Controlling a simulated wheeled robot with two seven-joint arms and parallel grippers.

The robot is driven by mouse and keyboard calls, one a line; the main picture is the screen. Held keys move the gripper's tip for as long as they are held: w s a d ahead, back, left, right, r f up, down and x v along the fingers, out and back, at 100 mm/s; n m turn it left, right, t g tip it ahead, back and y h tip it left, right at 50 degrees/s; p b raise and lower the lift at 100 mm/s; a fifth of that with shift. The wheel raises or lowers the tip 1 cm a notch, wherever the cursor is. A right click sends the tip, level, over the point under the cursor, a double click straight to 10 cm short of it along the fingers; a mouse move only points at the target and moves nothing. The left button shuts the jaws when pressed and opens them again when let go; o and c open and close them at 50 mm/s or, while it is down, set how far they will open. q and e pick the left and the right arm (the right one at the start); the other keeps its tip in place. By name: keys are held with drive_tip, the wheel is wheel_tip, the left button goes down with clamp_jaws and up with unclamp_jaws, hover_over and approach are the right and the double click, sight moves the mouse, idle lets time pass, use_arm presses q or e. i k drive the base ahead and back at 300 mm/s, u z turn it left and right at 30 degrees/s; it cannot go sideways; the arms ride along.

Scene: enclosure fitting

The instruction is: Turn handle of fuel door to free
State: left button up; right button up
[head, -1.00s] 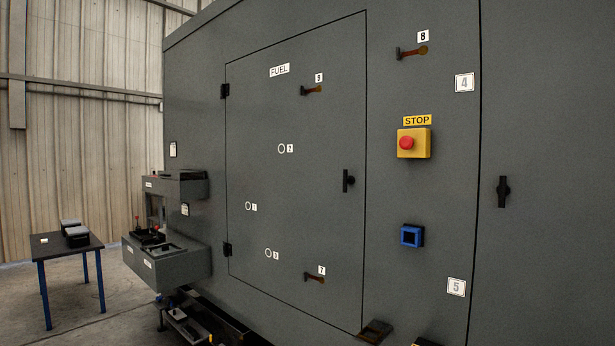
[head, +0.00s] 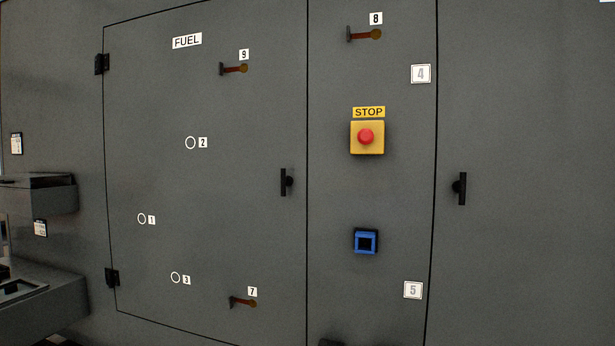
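The fuel door (head: 225,200) is a grey panel outlined by a dark seam, with a FUEL label (head: 187,41) at its top and hinges on its left edge. It looks shut and flush with the wall. Its black handle (head: 285,182) sits near the right edge, at mid height. The handle's bar stands upright, with a short stub to the right. Neither of my grippers shows in the head view.
Right of the door are a red STOP button (head: 366,137) on a yellow box and a blue square frame (head: 366,241). Another black handle (head: 461,188) is farther right. Brown-tipped levers 9 (head: 233,69), 8 (head: 364,34) and 7 (head: 242,302) stick out. Grey ledges (head: 40,305) jut out at left.

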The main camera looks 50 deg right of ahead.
sight(284, 182)
drive_tip(key=z, duration=0.85)
drive_tip(key=i, duration=0.85)
drive_tip(key=z, duration=0.8)
